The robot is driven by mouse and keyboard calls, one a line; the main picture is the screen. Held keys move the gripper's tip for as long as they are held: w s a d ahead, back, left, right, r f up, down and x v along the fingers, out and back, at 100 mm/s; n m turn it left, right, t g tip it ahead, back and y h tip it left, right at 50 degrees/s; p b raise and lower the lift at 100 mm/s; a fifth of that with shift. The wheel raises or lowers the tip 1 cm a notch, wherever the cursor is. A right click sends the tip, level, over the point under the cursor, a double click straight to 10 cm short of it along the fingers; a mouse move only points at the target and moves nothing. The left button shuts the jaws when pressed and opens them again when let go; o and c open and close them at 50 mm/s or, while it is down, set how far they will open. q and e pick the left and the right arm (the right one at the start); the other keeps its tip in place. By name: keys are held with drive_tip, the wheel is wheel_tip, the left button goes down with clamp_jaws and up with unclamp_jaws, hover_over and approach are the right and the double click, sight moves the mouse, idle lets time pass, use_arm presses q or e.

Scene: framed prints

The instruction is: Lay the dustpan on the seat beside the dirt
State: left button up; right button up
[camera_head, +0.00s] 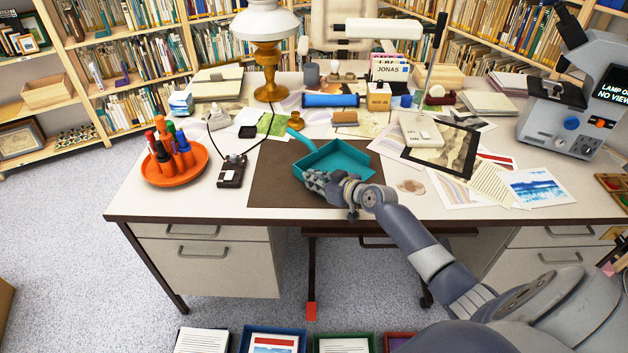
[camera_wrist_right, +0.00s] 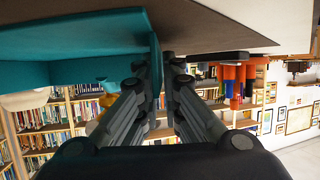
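The teal dustpan (camera_head: 338,158) is over the dark brown mat (camera_head: 270,185) on the desk, its handle toward the far left. In the right wrist view its teal wall (camera_wrist_right: 155,65) runs between my finger pads. My right gripper (camera_head: 318,182) is at the pan's near left edge and looks shut on that wall; whether the pan is lifted is hard to tell. My left gripper is not in view.
A white desk (camera_head: 130,190) is crowded: orange pen tray (camera_head: 172,172), black switch box (camera_head: 231,172), lamp (camera_head: 268,60), framed print (camera_head: 440,147), papers and a microscope (camera_head: 575,100). Several trays stand on the floor in front. Bookshelves line the back; carpet is open at left.

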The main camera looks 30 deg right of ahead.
drive_tip(key=shift+o, duration=1)
drive_tip(key=shift+r, duration=0.1)
